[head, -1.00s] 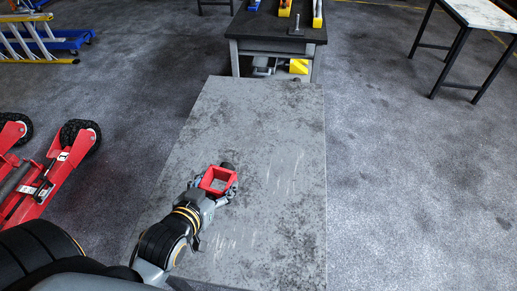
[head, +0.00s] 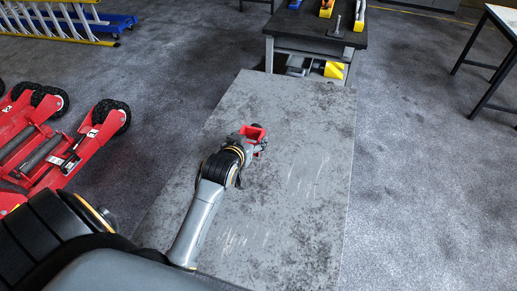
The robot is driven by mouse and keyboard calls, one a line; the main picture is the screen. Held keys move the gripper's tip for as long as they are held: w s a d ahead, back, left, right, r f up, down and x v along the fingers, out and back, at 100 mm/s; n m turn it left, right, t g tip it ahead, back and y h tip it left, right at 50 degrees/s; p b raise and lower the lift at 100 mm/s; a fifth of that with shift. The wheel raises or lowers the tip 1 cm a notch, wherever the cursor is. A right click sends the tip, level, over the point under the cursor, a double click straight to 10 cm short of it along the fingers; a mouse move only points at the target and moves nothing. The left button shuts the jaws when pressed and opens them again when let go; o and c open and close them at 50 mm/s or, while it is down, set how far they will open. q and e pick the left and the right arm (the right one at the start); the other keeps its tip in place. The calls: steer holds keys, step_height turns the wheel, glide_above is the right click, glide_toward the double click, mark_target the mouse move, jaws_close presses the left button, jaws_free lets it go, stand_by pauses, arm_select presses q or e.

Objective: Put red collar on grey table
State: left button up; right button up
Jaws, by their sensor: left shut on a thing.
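The red collar (head: 254,132) is a small square red frame, seen over the grey table near its far half. My left gripper (head: 259,145) is shut on the red collar. The gripper itself partly hides the collar, and I cannot tell whether the collar touches the table top. The grey table (head: 300,200) is a long scuffed slab below my left arm, and its top is otherwise bare. My right gripper is not in view.
A red trolley jack (head: 75,145) with black wheels stands on the floor at the left. A dark workbench (head: 300,28) with yellow items stands beyond the table. A light-topped table (head: 505,20) is at the far right. The floor on the right is clear.

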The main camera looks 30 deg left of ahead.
arm_select(q)
steer(key=w+f, duration=0.1)
steer(key=w+d+f, duration=0.1)
steer(key=f, duration=0.1)
steer(key=shift+w+d, duration=0.15)
steer(key=shift+w, duration=0.1)
step_height(320, 180, down, 3)
steer(key=shift+r, duration=0.1)
steer(key=shift+f, duration=0.2)
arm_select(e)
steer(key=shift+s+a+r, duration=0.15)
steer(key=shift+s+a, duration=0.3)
arm_select(q)
steer(key=o, duration=1.3)
steer(key=shift+f, duration=0.15)
steer(key=shift+c, duration=0.2)
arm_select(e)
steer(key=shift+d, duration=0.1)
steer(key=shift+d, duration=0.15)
arm_select(q)
steer(key=shift+s+d+r, duration=0.2)
steer(key=shift+s+r, duration=0.05)
steer(key=shift+s, duration=0.2)
steer(key=v, duration=1.1)
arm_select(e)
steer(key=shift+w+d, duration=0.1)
